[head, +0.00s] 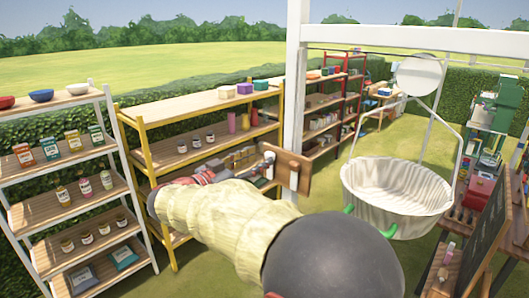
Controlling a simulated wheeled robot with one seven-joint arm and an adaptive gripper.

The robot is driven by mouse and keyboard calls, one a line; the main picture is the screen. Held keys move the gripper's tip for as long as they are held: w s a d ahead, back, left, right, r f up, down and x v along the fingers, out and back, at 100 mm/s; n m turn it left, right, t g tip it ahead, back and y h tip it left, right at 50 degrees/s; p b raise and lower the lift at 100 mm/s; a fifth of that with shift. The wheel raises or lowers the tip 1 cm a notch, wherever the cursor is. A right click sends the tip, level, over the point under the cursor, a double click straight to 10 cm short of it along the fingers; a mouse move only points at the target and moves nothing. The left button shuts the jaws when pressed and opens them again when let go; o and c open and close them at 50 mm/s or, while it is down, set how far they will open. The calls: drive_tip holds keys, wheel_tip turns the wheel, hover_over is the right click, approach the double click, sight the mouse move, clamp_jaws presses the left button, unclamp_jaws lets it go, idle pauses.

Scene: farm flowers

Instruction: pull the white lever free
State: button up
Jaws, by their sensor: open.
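My gripper (263,168) is at the end of my cream-sleeved arm, near the middle of the head view. It is small here and appears empty, with its jaws open. It is close to the left side of a wooden board (301,175) on a white post (295,75). A small brown upright piece (293,173) shows on the board. Whether the gripper touches the board is unclear.
A white ribbed basket (398,190) hangs right of the post below a round white disc (420,75). A yellow shelf rack (205,105) with jars stands behind my arm. A white rack (60,175) is at left. A dark board (487,235) is at lower right.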

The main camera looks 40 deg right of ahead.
sight(267, 154)
drive_tip(key=shift+w+d+p, duration=0.15)
drive_tip(key=shift+d+p, duration=0.25)
drive_tip(key=shift+d, duration=1.35)
drive_tip(key=shift+c, duration=0.4)
clamp_jaws()
